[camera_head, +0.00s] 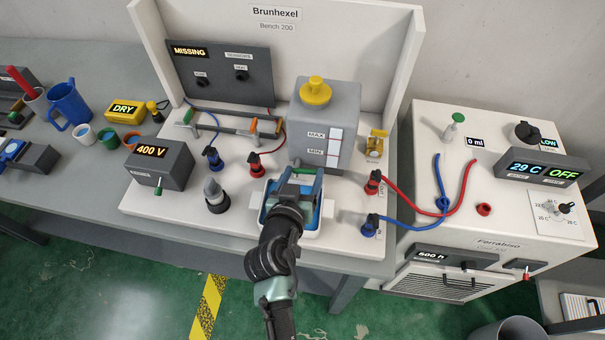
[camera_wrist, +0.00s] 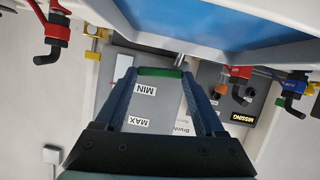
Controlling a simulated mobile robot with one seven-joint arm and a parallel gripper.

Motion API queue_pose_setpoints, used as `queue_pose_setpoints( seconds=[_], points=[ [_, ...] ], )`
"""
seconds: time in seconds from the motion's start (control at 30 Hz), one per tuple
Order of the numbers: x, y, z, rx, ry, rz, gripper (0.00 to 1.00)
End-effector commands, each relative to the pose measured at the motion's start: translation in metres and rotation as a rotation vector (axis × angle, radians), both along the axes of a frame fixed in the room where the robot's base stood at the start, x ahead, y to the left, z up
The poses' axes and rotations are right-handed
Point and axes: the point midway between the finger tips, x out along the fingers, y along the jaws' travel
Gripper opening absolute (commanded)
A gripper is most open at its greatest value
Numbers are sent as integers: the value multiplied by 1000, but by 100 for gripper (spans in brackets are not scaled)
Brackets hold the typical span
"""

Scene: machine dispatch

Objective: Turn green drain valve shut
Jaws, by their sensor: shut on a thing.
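The green drain valve handle (camera_wrist: 160,72) shows in the wrist view as a short green bar lying crosswise, with a metal stub beside it. My gripper (camera_wrist: 160,78) is shut on the handle, one blue finger at each end. In the head view my gripper (camera_head: 298,173) is at the front foot of the grey tank (camera_head: 318,140), which has a yellow cap and MIN and MAX marks. Only a sliver of green shows there; my wrist and fingers hide most of the valve.
A white-rimmed blue tray (camera_head: 262,216) lies under my gripper. Red and blue hose fittings stand at both sides, including a red one (camera_head: 256,164) and a blue one (camera_head: 370,225). A grey-black nozzle (camera_head: 215,197) stands left. The chiller (camera_head: 480,225) is right.

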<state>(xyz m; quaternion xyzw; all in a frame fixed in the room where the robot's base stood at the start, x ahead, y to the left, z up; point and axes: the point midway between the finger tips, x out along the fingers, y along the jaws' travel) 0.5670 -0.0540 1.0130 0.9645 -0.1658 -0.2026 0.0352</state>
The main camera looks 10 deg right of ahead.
Motion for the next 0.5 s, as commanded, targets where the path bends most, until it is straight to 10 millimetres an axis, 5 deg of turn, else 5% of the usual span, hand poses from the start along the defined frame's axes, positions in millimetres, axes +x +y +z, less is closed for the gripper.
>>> queue_pose_setpoints(
  seconds=[0.1,0.5],
  points=[
    [0,0,0,0,0,0,16],
    [-1,-2,-4,141,-46,0,16]
  ],
)
